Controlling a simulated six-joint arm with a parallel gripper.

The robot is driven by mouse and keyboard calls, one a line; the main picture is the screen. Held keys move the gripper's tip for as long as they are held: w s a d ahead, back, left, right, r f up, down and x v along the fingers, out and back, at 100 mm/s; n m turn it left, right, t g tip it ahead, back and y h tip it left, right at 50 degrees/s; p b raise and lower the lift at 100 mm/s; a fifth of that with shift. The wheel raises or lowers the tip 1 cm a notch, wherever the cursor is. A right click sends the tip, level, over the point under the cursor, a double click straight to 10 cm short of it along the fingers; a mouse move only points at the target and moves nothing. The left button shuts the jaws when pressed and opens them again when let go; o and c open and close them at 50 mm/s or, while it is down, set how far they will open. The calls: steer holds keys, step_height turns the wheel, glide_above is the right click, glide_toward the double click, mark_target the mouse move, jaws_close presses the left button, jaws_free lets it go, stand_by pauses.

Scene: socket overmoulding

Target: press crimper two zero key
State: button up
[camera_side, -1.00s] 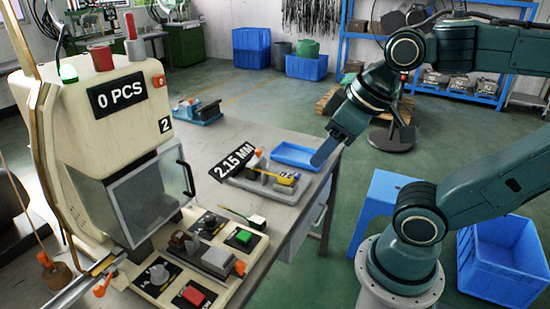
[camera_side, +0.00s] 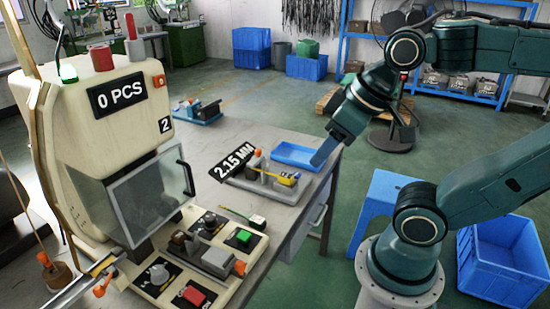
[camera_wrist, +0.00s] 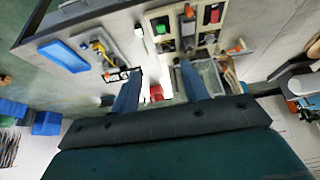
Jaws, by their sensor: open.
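The crimper (camera_side: 112,122) stands at the left in the side view, with a "2" label (camera_side: 165,126), a "0 PCS" display (camera_side: 118,94) and a clear guard door (camera_side: 146,200). Its front panel carries a green key (camera_side: 243,236), a red key (camera_side: 193,296) and knobs. I cannot read which key is the zero key. In the wrist view the green key (camera_wrist: 160,28) and red key (camera_wrist: 214,14) show beyond my fingers. My gripper (camera_side: 325,152) is open and empty over the bench's right end, apart from the crimper. Its two blue fingers also show in the wrist view (camera_wrist: 159,68).
A fixture with a "2.15 MM" sign (camera_side: 232,164) and a blue tray (camera_side: 297,154) lie on the grey bench (camera_side: 215,146). A screwdriver-like tool (camera_side: 237,214) lies near the panel. A blue stool (camera_side: 378,205) and blue crate (camera_side: 503,262) stand on the floor.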

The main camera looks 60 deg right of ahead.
jaws_close()
stand_by(1.9)
